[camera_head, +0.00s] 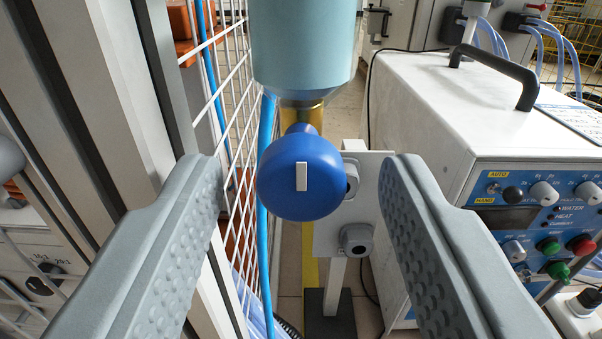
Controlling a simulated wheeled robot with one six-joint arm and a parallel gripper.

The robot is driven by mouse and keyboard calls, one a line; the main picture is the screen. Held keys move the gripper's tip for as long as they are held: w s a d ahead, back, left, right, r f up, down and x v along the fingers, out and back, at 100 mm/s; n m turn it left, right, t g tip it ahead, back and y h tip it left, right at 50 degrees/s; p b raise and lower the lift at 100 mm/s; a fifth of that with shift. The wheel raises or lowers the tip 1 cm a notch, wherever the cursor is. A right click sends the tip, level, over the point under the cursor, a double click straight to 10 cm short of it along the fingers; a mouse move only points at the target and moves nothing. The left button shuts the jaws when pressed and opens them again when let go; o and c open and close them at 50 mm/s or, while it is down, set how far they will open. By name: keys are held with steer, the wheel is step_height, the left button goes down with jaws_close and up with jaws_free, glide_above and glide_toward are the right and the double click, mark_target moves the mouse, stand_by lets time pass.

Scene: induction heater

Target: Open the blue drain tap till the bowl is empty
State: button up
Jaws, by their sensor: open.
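The blue drain tap (280,190) is a round knob with a white bar mark standing upright on its face. It sits on a brass fitting (301,112) under the light blue bowl (303,45), of which only the lower part shows. The water level inside cannot be seen. My gripper (303,183) is open, with one grey finger left of the tap and one right of it. Neither finger appears to touch the knob.
A grey plate (330,238) on a post stands behind the tap. A white heater box (425,120) with a control panel is on the right. A white wire fence (230,130) and a light blue hose (265,240) are close on the left, beside a pale frame post (125,90).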

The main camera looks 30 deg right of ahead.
steer(key=c, duration=1)
steer(key=shift+n, duration=0.3)
steer(key=n, duration=0.8)
steer(key=shift+n, duration=0.4)
steer(key=n, duration=0.4)
steer(key=shift+n, duration=2.2)
